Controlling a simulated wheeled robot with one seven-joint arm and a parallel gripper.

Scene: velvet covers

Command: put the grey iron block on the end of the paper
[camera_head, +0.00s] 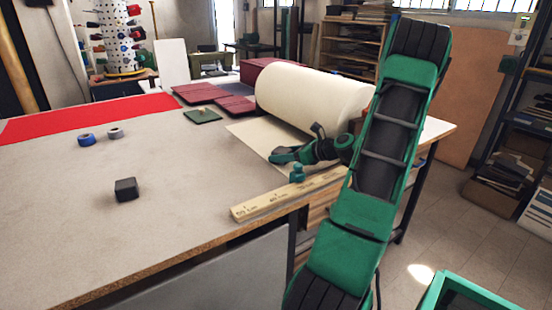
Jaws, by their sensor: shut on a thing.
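The grey iron block (126,189) is a small dark cube standing on the bare left part of the table. A big cream paper roll (312,96) lies at the back right of the table, with a flat sheet of paper (248,132) coming out in front of it. My green and black gripper (277,157) is at the front end of this sheet, far to the right of the block. It appears shut on the paper's end. The fingertips are small, and the contact itself is hard to see.
Blue (86,139) and grey (115,133) rolls, red cloth (88,117) and maroon folded covers (235,105) lie farther back. The table (190,210) is clear between block and ruler.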

